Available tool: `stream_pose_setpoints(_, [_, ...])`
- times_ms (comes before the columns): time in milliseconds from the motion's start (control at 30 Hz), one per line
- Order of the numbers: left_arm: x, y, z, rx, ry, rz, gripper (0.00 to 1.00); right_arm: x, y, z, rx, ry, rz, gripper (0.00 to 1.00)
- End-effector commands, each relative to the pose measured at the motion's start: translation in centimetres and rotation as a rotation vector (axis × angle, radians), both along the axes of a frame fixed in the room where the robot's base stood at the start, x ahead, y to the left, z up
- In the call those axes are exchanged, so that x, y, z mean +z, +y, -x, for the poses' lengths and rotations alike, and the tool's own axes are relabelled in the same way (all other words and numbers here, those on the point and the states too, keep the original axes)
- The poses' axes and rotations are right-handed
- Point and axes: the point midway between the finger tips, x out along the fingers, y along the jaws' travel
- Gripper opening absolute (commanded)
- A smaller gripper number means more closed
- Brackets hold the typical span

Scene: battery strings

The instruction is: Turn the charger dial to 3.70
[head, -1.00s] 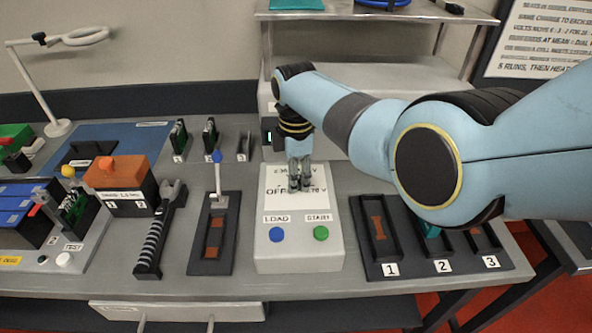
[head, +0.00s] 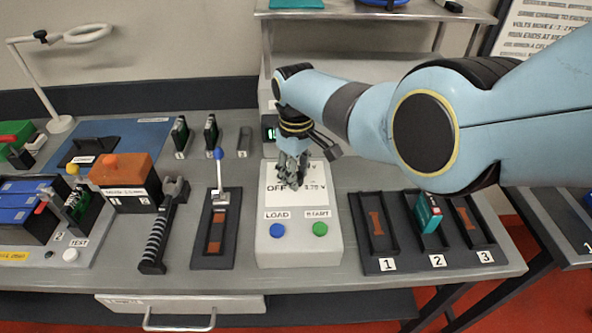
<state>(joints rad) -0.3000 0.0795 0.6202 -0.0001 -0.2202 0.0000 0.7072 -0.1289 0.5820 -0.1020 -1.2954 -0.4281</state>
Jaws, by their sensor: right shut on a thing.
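The charger (head: 298,247) is a pale box with a blue LOAD button (head: 277,230), a green START button (head: 320,229) and a white dial face. The face shows "OFF" at left and a number at right that looks like 3.75 V. My right gripper (head: 292,183) points down over the dial face and is shut on the dial knob, which its fingers hide. A small display with green light (head: 270,133) stands behind the charger, partly covered by my right arm. My left gripper is not in the head view.
A tray with slots 1, 2 and 3 (head: 395,263) lies right of the charger, a teal cell (head: 427,213) in slot 2. A lever panel (head: 216,245) and a striped-handled tool (head: 160,232) lie to the left. An orange-topped box (head: 122,168) stands further left.

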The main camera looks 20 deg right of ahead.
Motion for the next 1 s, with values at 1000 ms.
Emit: stream_pose_setpoints(1000, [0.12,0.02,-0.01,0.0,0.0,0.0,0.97,-0.05,0.03,0.04,-0.964,0.001,0.0,0.0])
